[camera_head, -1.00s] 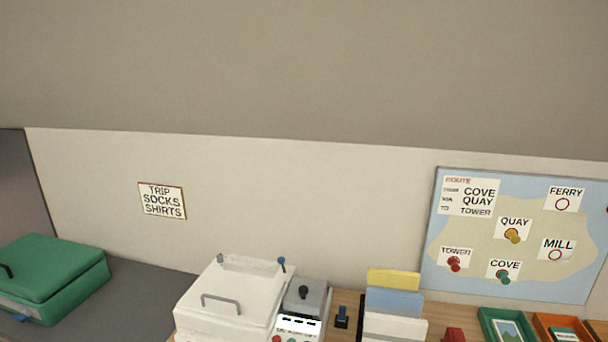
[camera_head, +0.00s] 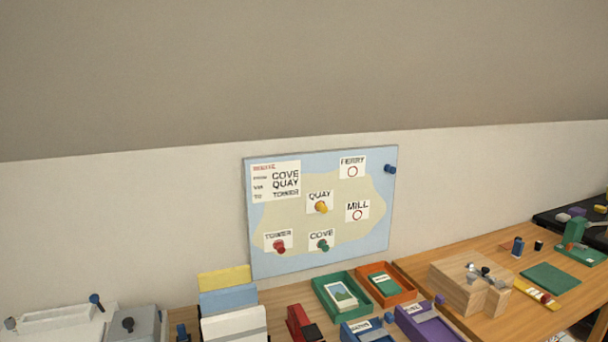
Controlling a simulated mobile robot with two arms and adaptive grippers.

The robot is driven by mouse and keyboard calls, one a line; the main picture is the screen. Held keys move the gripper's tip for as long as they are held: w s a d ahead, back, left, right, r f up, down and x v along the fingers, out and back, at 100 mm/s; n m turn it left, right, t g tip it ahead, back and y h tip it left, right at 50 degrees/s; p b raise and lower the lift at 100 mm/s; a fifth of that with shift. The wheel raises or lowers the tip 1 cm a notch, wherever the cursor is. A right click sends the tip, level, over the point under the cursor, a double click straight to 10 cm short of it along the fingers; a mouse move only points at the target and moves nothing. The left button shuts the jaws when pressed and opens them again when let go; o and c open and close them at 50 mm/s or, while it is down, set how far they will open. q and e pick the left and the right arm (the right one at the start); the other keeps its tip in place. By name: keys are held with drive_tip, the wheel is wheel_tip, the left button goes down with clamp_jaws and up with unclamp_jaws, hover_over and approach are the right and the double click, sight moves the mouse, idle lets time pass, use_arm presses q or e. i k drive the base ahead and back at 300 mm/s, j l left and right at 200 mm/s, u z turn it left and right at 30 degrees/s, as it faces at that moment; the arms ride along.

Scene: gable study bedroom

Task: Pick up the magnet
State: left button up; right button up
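A map board (camera_head: 270,215) stands upright against the wall with several knob-like magnets on it. A yellow magnet (camera_head: 321,207) is at the QUAY label, a red magnet (camera_head: 279,247) at TOWER and a green magnet (camera_head: 323,245) at COVE. A dark blue magnet (camera_head: 390,169) sits at the board's upper right edge. The circles at FERRY and MILL are bare. A route card (camera_head: 275,185) on the board reads COVE, QUAY, TOWER. Neither of my grippers is in view.
A green tray (camera_head: 347,311) and an orange tray (camera_head: 410,294) lie below the board, with a purple tray (camera_head: 430,325) in front. Upright folders (camera_head: 228,302) stand at the left. A wooden block (camera_head: 462,290) and a green mat (camera_head: 551,279) are on the right-hand desk.

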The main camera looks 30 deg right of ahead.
sight(388, 168)
drive_tip(key=z, duration=1.6)
drive_tip(key=i+l+u, duration=0.1)
drive_tip(key=i+l, duration=0.1)
drive_tip(key=l, duration=0.1)
